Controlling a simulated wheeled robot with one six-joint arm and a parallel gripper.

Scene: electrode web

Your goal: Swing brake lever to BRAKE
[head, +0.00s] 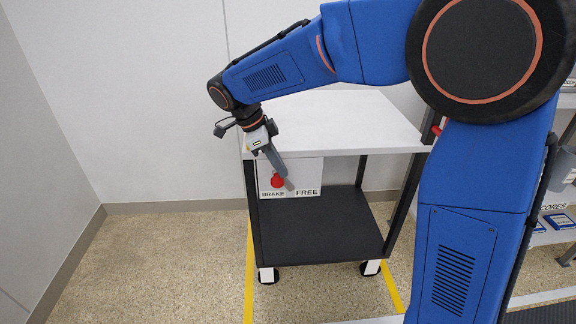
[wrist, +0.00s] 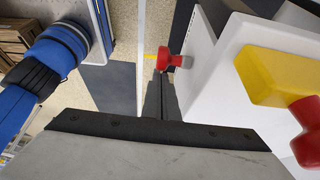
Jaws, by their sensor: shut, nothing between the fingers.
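The brake lever's round red knob (head: 277,181) shows at the front of the cart, above the word BRAKE and left of the word FREE on the white label plate (head: 308,175). My gripper (head: 287,183) points down beside the knob, just to its right, with shut, empty fingers. In the wrist view a red knob (wrist: 170,62) lies just beyond the dark fingertips (wrist: 161,80). I cannot tell whether they touch. The rest of the lever is hidden or too small to make out.
In the wrist view a yellow block (wrist: 280,77) with a red part (wrist: 308,130) is close at the right. Yellow floor lines (head: 249,270) flank the cart. Shelving stands at the right.

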